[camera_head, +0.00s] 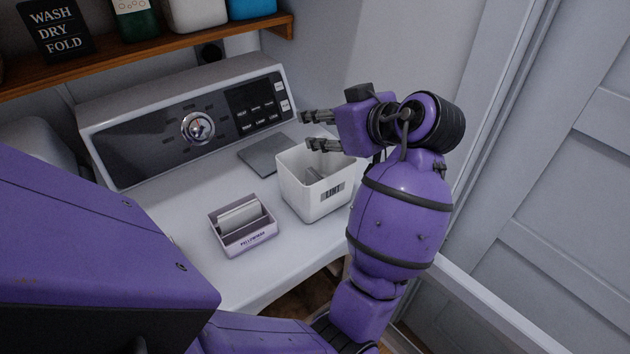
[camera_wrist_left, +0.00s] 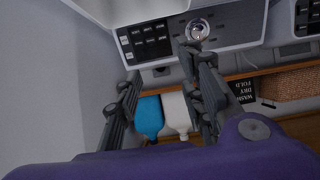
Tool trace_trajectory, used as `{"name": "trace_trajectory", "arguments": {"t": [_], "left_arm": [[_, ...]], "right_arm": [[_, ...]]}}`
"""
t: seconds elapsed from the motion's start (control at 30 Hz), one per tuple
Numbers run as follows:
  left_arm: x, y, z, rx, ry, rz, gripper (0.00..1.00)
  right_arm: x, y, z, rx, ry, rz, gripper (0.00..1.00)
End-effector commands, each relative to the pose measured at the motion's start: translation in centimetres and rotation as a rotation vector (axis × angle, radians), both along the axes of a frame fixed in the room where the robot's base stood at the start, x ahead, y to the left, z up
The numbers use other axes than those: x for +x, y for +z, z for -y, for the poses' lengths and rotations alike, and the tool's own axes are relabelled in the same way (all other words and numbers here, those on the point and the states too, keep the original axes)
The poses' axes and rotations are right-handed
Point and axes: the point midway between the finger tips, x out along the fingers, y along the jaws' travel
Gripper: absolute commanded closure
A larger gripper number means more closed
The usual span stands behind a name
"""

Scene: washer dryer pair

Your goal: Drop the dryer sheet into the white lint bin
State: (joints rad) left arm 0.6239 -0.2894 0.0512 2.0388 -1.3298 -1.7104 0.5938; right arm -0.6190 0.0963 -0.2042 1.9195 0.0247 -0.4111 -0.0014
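The white lint bin (camera_head: 323,202) stands upright on the dryer top, with a barcode label on its front. A grey flat piece (camera_head: 313,175) shows inside it; I cannot tell whether it is a dryer sheet. My left gripper (camera_head: 318,130) is above the bin's far rim, pointing left, fingers apart and empty. The left wrist view also shows the open fingers (camera_wrist_left: 160,95) with nothing between them. My right gripper is out of view.
A control panel with a round dial (camera_head: 198,128) rises behind. A grey flat pad (camera_head: 268,155) lies behind the bin. A wooden shelf (camera_head: 150,57) with bottles and a sign hangs above. A wall stands close on the right. Dryer-top space left of the lilac box is clear.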

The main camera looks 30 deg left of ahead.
Motion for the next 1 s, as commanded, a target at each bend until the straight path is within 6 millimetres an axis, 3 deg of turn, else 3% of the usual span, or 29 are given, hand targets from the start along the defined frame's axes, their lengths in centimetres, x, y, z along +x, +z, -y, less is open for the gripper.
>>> {"name": "trace_trajectory", "arguments": {"t": [0.1,0.33,1.0], "left_arm": [[-0.8,1.2,2.2,-0.003,-0.002,0.001,0.64],[-1.8,2.6,4.5,-0.001,-0.001,0.0,0.64],[-2.0,2.9,4.9,0.0,0.001,0.0,0.64]], "right_arm": [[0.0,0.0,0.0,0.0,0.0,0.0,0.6],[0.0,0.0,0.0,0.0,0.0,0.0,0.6],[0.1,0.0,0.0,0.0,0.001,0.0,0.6]]}}
